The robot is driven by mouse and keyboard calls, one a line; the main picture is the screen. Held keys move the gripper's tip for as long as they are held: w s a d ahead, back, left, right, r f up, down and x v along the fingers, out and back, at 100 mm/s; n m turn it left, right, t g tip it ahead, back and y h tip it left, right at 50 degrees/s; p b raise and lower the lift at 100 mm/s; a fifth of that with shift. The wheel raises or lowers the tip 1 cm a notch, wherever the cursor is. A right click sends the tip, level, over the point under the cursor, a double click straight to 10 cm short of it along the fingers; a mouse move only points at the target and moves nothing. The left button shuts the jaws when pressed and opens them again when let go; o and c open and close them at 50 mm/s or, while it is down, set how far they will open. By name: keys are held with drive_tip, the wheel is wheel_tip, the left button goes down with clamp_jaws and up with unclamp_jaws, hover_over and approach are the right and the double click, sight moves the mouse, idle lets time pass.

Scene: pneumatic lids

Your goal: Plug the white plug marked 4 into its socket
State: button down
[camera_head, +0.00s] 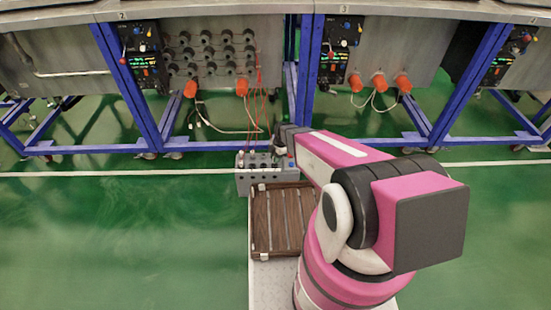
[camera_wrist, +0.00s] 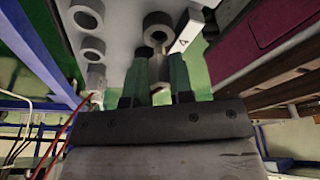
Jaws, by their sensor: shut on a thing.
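My gripper (camera_wrist: 159,82) is shut on a pale grey-white plug (camera_wrist: 158,70), which stands between its two fingers. A grey ring-shaped end (camera_wrist: 157,22) shows just beyond the plug, in line with it. I cannot tell whether the two touch. A white tag with a dark mark like a 4 (camera_wrist: 186,32) is beside that ring. More grey round sockets (camera_wrist: 88,48) stand to the left on a pale panel. In the head view my gripper (camera_head: 283,153) is at the right end of a grey block (camera_head: 263,182) with holes. The plug cannot be made out there.
A dark brown slatted board (camera_head: 262,225) lies in front of the block on a pale surface (camera_head: 262,285). Thin red lines (camera_head: 263,105) run from the steel machine (camera_head: 210,50) to the block. Blue frame legs (camera_head: 307,70) stand behind. Green floor is free at left.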

drive_tip(key=shift+d+x, duration=0.15)
drive_tip(key=shift+x, duration=0.55)
drive_tip(key=shift+d+x, duration=0.15)
drive_tip(key=shift+x, duration=0.55)
drive_tip(key=c, duration=0.9)
unclamp_jaws()
drive_tip(key=shift+w+f, duration=0.1)
drive_tip(key=shift+w, duration=0.05)
drive_tip(key=shift+v, duration=3.5)
drive_tip(key=v, duration=1.1)
drive_tip(key=shift+f, duration=0.1)
drive_tip(key=s+d+r+m, duration=0.3)
drive_tip(key=s+r+m, duration=0.1)
drive_tip(key=m, duration=0.4)
drive_tip(key=s+d+r+m+t+h, duration=0.1)
drive_tip(key=s+d+r+m, duration=0.2)
drive_tip(key=s+r+m, duration=0.2)
drive_tip(key=s+d+r+m+h, duration=0.1)
drive_tip(key=s+d+r+m, duration=0.2)
drive_tip(key=m, duration=0.7)
drive_tip(key=shift+s+d+r+m, duration=0.1)
drive_tip(key=shift+s+r+m, duration=0.2)
drive_tip(key=shift+s+r, duration=0.45)
